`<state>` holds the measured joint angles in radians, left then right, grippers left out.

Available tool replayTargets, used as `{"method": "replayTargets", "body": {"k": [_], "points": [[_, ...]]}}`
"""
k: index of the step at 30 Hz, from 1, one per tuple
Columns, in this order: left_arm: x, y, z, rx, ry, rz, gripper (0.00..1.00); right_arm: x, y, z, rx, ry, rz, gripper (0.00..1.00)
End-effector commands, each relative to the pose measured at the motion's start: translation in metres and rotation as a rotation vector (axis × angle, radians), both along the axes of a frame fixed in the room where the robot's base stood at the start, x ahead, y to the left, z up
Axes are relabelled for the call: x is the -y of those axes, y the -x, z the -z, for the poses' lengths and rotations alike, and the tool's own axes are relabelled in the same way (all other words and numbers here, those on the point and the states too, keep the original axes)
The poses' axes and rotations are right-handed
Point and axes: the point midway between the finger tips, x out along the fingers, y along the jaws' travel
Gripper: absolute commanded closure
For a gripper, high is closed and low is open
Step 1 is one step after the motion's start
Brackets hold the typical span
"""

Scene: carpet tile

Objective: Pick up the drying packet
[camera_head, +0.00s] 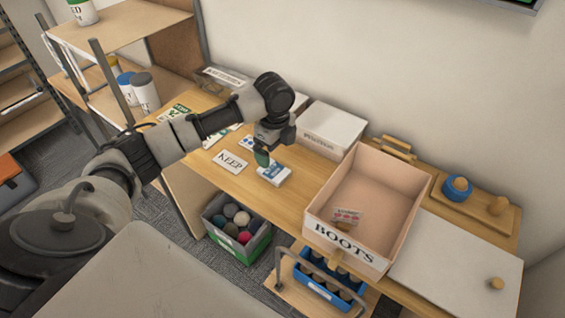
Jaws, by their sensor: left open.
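A small white packet with blue print (274,175) lies flat on the wooden table (287,212), beside a white card reading KEEP (230,161). Another small pale packet with red marks (347,216) lies inside the open box labelled BOOTS (345,245). The print on both packets is too small to read, so I cannot tell which is the drying packet. My left gripper (264,157) points down just above the blue-printed packet, open and empty; I cannot tell whether it touches it. My right gripper is not in view.
A lidded white box (330,130) stands behind the gripper. Cards (178,112) lie at the table's left. A white board (455,265) and a wooden tray with a blue item (457,188) are at right. Below are a bin of balls (238,222) and a blue crate (330,280).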

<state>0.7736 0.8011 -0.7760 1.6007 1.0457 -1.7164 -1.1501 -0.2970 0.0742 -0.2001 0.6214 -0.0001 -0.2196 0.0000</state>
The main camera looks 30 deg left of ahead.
Motion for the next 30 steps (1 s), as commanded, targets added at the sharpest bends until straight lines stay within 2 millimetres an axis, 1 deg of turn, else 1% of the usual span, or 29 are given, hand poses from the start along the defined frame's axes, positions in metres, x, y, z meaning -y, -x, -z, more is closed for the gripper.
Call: {"method": "replayTargets", "body": {"k": [1,2,5,8,12,16,20,24,27,30], "points": [[-0.007,-0.003,-0.006,-0.004,-0.003,0.006,0.06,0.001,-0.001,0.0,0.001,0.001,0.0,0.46],[-0.01,-0.004,-0.008,-0.006,-0.004,0.009,0.06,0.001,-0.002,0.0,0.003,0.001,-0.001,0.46],[-0.013,-0.005,-0.004,-0.013,-0.004,0.016,0.06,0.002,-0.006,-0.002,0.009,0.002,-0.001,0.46],[-0.013,-0.005,0.011,-0.015,-0.002,0.016,0.06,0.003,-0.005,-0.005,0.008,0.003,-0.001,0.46],[-0.012,-0.005,0.033,-0.012,-0.002,0.015,0.06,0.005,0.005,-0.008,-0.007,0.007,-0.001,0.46],[-0.013,-0.005,0.044,-0.011,-0.002,0.015,0.06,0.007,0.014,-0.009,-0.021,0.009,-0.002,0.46],[-0.013,-0.005,0.054,-0.011,-0.002,0.014,0.06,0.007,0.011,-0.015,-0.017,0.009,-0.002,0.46],[-0.014,-0.006,0.075,-0.014,-0.003,0.014,0.06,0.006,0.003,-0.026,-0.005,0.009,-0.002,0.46],[-0.014,-0.006,0.089,-0.011,-0.003,0.014,0.06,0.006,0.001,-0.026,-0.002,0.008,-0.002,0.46],[-0.014,-0.006,0.096,-0.009,-0.004,0.014,0.06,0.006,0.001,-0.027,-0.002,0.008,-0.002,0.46]]}}
